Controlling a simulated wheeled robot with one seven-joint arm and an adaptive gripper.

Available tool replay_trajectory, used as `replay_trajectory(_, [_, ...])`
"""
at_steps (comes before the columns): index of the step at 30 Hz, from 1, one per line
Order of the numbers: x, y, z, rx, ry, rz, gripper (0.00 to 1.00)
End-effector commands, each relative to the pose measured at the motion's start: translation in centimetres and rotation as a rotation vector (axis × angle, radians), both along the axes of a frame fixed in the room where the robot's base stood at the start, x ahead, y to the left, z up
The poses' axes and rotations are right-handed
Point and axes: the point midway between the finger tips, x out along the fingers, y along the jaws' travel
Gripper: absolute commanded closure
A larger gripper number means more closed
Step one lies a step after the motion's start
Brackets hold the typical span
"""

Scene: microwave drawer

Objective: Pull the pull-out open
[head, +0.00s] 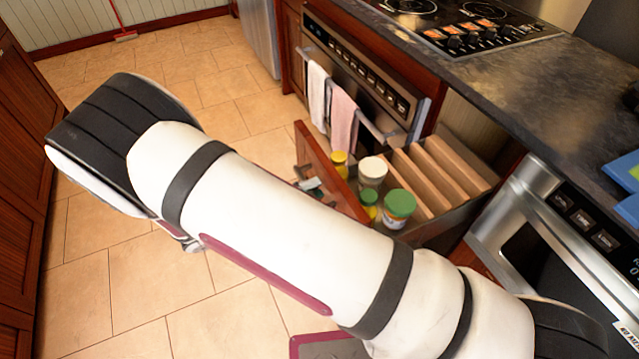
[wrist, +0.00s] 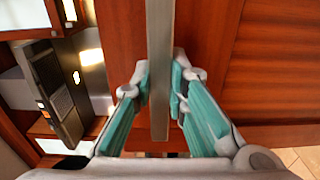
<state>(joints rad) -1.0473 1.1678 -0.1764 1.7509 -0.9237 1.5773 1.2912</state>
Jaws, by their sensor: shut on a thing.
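The pull-out (head: 320,165) stands open beside the oven in the head view, its wooden front well out from the cabinet face. Inside are several jars with white, green and yellow lids (head: 373,168) and wooden dividers (head: 448,165). The wrist view shows the wooden front (wrist: 205,40) with a metal bar handle (wrist: 160,30) running up the picture. My gripper (wrist: 161,90) is shut on this handle, one teal finger on each side. In the head view my white arm hides most of the gripper and the lower part of the pull-out.
An oven (head: 365,85) with two towels (head: 343,112) on its rail stands just beyond the pull-out. Another steel appliance (head: 545,230) is at the right. A dark countertop (head: 500,75) with a cooktop runs above.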

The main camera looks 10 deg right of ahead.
Motion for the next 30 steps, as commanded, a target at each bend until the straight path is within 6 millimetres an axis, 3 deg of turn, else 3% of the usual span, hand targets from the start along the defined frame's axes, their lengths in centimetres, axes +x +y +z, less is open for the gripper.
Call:
replay_trajectory(15, [-0.11,0.59,-0.07,0.003,0.001,0.003,1.00])
replay_trajectory(16, [-0.11,0.59,-0.06,0.003,0.001,0.003,0.84])
replay_trajectory(18, [-0.10,0.58,-0.06,0.003,0.001,0.003,0.68])
replay_trajectory(19, [-0.11,0.58,-0.05,0.002,0.001,0.002,0.65])
replay_trajectory(30, [-0.24,0.89,-0.03,0.001,-0.001,0.002,0.65])
